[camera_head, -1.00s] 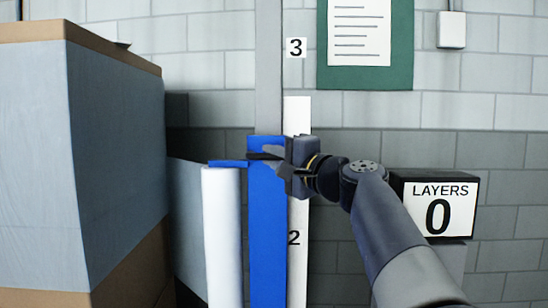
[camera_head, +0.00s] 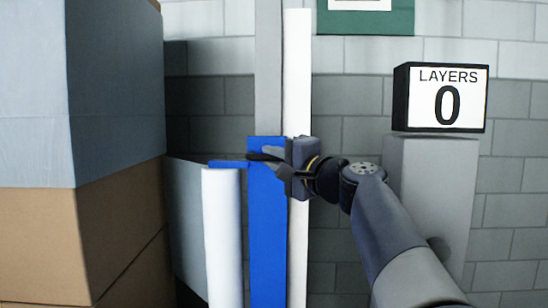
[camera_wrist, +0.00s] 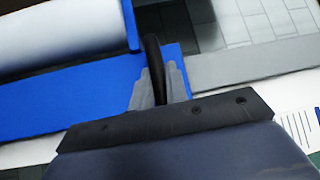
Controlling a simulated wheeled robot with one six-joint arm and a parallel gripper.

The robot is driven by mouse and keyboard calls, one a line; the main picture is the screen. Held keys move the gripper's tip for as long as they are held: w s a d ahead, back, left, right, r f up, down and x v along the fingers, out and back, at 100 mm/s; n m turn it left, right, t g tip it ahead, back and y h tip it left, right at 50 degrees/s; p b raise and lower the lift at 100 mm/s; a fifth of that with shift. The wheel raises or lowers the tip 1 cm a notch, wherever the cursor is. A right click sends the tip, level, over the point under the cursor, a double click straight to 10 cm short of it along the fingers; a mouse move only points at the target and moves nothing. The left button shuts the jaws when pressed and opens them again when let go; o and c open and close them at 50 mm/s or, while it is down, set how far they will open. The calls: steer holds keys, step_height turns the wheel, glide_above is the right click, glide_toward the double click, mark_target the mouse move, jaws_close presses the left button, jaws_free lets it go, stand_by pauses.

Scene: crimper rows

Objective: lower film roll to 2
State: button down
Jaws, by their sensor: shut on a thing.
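The white film roll (camera_head: 223,240) stands upright under a short blue arm at the left of the blue carriage (camera_head: 267,235). The carriage sits on a grey mast (camera_head: 268,65). My gripper (camera_head: 270,157) is shut on the carriage's dark handle near its top. In the wrist view my gripper (camera_wrist: 157,88) has the black handle (camera_wrist: 153,52) between its fingers, with the blue carriage (camera_wrist: 60,92) and the white roll (camera_wrist: 60,30) beyond. No number 2 shows now; my gripper covers part of the white strip (camera_head: 298,75) behind it.
A stacked load (camera_head: 115,100), grey wrap above brown boxes, stands close at the left. A sign (camera_head: 441,97) reading LAYERS 0 sits on a grey post (camera_head: 430,190) at the right. A green board (camera_head: 365,20) hangs on the block wall.

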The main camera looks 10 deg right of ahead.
steer(key=shift+f+b, duration=0.3)
steer(key=shift+f, duration=0.4)
steer(key=c, duration=1.4)
jaws_free()
steer(key=shift+s, duration=0.1)
steer(key=v, duration=1)
steer(key=shift+s+d+p, duration=0.15)
steer(key=shift+s+p, duration=0.2)
